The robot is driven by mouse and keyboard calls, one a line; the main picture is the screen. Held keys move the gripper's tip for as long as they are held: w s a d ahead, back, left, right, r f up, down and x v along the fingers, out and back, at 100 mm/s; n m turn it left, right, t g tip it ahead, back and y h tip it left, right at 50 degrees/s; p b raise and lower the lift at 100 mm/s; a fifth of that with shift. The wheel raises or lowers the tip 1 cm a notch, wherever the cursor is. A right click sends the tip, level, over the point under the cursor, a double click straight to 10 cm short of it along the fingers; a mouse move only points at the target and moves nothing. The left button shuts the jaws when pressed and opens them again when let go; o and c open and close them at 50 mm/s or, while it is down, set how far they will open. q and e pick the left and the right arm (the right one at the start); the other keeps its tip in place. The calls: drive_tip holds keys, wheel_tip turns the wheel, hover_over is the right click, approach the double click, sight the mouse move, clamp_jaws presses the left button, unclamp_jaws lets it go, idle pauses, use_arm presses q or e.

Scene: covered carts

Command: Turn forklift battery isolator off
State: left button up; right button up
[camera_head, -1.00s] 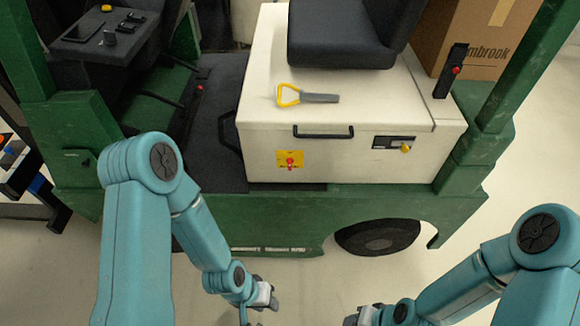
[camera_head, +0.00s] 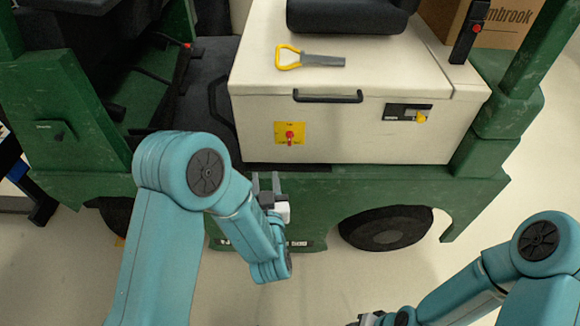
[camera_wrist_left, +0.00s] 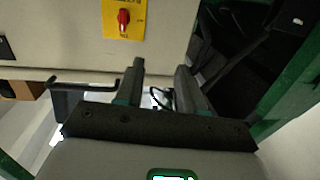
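The battery isolator is a red rotary knob on a yellow plate (camera_head: 290,133) on the front of the forklift's cream battery box (camera_head: 350,125). It also shows near the top of the left wrist view (camera_wrist_left: 123,18). My left gripper (camera_head: 265,178) is just below and left of the isolator, apart from it, with its fingers pointing up. In the left wrist view its two fingers (camera_wrist_left: 162,85) stand apart with nothing between them. My right gripper (camera_head: 372,319) is at the bottom edge of the head view, mostly cut off, and its fingers cannot be made out.
A black handle (camera_head: 328,97) and a small panel with a yellow knob (camera_head: 420,117) are on the same box face. A yellow-handled tool (camera_head: 308,58) lies on top. The green chassis (camera_head: 330,195) juts out below. A cardboard box (camera_head: 500,22) stands at the back right.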

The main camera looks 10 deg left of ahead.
use_arm(q)
drive_tip(key=d+f+m+t+h+b, duration=0.1)
drive_tip(key=d+f+h+b, duration=0.15)
drive_tip(key=d, duration=0.25)
approach(290, 141)
drive_tip(key=shift+y, duration=0.25)
drive_tip(key=x, duration=0.8)
drive_tip(key=shift+w, duration=0.35)
use_arm(e)
wheel_tip(290, 141, down, 4)
drive_tip(key=shift+f, duration=0.2)
use_arm(q)
clamp_jaws()
